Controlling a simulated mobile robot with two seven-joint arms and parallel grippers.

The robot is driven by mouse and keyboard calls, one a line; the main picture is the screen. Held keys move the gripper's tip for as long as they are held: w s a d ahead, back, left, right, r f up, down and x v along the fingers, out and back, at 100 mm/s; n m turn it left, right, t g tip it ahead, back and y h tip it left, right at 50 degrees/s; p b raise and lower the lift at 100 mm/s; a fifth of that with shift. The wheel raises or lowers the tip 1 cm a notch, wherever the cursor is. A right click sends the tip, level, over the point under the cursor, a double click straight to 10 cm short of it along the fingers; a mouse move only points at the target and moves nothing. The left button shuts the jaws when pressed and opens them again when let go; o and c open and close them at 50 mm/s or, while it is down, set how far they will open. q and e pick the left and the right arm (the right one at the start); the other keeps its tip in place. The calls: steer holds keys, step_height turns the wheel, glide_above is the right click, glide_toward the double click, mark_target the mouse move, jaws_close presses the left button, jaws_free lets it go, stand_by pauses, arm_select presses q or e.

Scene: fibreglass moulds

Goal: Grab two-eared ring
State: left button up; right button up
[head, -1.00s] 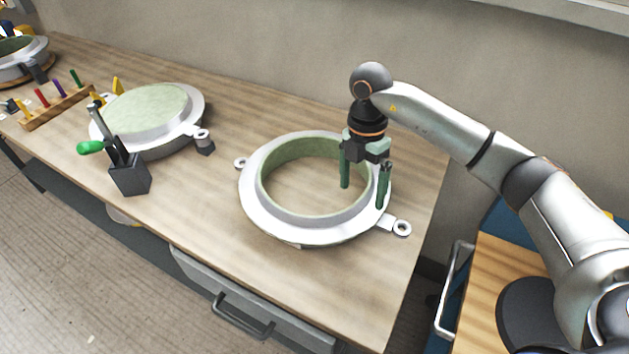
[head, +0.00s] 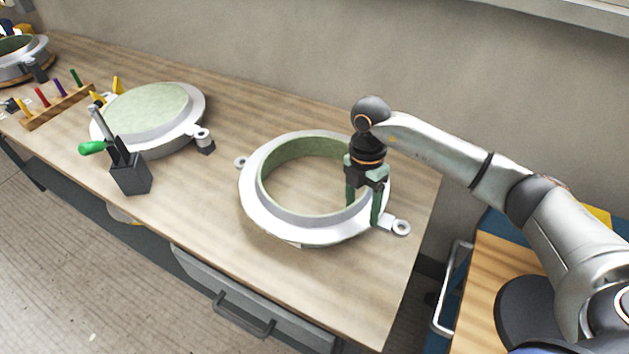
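The two-eared ring (head: 262,208) lies on the wooden workbench, a pale grey flanged ring with a green inner wall. One ear (head: 241,162) points to the far left and the other ear (head: 399,227) to the right. My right gripper (head: 363,205) is at the ring's right side, pointing down with its green fingers apart. One finger is inside the opening and the other is at the outer side near the right ear, so the fingers straddle the rim. Whether they touch it cannot be told. My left gripper is not in view.
A round mould with a green top (head: 150,108) stands left of the ring. In front of it is a dark holder (head: 130,175) with a green-handled tool. A wooden rack (head: 60,107) of coloured tools is farther left. The bench around the ring is clear; a wall runs behind.

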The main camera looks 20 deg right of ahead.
jaws_close()
stand_by(0.3)
steer(key=shift+w+r, duration=0.1)
stand_by(0.4)
